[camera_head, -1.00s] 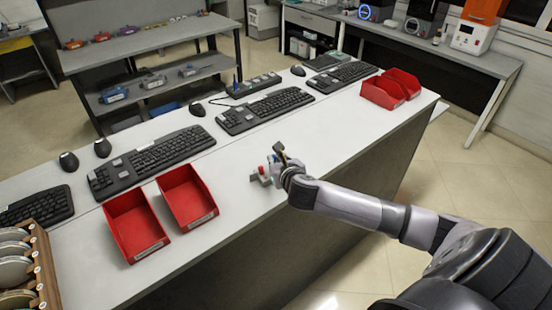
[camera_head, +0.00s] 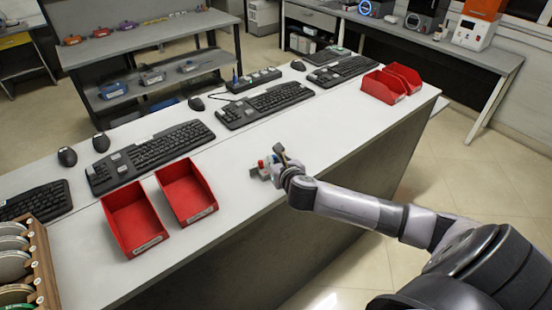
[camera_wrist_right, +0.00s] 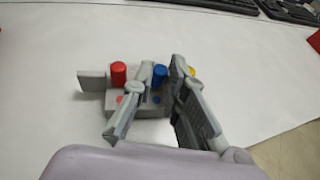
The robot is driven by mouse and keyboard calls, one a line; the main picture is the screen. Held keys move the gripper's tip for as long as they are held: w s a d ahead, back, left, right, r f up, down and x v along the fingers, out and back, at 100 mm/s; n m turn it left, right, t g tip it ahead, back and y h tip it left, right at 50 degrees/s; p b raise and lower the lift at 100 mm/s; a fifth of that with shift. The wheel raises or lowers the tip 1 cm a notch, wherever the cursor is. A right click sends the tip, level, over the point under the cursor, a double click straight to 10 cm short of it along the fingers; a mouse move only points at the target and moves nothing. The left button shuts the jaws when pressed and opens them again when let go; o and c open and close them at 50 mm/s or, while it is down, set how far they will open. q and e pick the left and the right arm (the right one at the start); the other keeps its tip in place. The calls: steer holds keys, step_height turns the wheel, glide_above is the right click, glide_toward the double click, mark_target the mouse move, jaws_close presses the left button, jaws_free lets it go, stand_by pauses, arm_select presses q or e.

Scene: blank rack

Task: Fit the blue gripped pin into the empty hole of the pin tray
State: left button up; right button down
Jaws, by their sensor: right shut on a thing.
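The grey pin tray (camera_wrist_right: 150,112) lies on the white table and also shows small in the head view (camera_head: 255,173). A red pin (camera_wrist_right: 118,74) stands upright at its left, and a yellow pin (camera_wrist_right: 191,72) shows partly behind the right finger. Small red and blue marks show on the tray's near face. My right gripper (camera_wrist_right: 164,68) is at the tray, shut on the blue pin (camera_wrist_right: 159,75), which looks upright between the fingertips in line with the red pin. The fingers hide its lower part, so I cannot tell how deep it sits. My left gripper is out of view.
Two red bins (camera_head: 135,222) (camera_head: 186,190) stand left of the tray, and more red bins (camera_head: 383,87) stand at the far right end. Keyboards (camera_head: 265,105) and mice line the back edge. The tabletop around the tray is clear.

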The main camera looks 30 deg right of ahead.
steer(key=shift+f, duration=0.15)
steer(key=c, duration=1.5)
jaws_free()
steer(key=v, duration=1.2)
